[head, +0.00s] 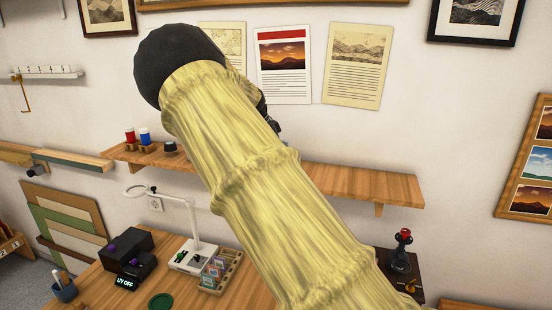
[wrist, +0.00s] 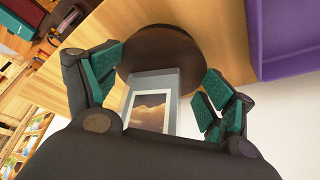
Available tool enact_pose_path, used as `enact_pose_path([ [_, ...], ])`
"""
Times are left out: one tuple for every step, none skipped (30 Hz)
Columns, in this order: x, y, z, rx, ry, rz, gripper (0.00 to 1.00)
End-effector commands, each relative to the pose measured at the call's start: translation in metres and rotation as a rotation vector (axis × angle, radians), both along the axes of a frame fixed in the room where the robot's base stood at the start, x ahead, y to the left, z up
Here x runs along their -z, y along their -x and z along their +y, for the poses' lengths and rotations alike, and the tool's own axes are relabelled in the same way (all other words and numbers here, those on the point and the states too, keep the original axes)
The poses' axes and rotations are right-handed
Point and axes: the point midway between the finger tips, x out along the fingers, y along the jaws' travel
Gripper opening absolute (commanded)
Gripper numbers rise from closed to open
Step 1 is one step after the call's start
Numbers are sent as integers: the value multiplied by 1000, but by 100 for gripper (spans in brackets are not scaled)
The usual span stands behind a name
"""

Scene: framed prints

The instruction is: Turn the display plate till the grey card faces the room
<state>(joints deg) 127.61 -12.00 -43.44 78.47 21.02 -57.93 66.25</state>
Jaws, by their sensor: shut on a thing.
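The display plate (wrist: 158,45) is a dark brown disc in the wrist view, at the shelf's wood. On it is a clear block with a framed brown mountain picture (wrist: 150,110), its face towards my wrist camera. The grey card does not show in either view. In the head view my sleeved arm hides the plate and most of the gripper.
The wooden wall shelf (head: 365,183) carries small red and blue spools (head: 137,138) at its left. Below, a desk holds a lamp (head: 193,255) and black boxes (head: 128,250). Prints (head: 284,65) hang behind my arm. A purple panel (wrist: 285,40) is at the wrist view's right.

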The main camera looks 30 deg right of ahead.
Motion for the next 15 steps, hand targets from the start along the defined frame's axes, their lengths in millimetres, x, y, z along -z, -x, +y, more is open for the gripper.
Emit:
enact_pose_path([
  [9,4,-1,16,-5,11,59],
  [9,3,-1,22,-5,12,59],
  [9,3,-1,28,-5,12,59],
  [8,3,-1,32,-5,11,59],
  [8,3,-1,35,-5,12,59],
  [8,3,-1,41,-5,12,59],
  [8,3,-1,44,-5,11,59],
  [8,3,-1,46,-5,12,59],
  [8,3,-1,49,-5,11,59],
  [8,3,-1,51,-5,12,59],
  [9,4,-1,52,-5,12,59],
  [9,4,-1,53,-5,12,59],
  [8,4,-2,53,-5,12,59],
  [8,4,-2,54,-5,13,59],
  [8,4,-2,54,-5,13,59],
])
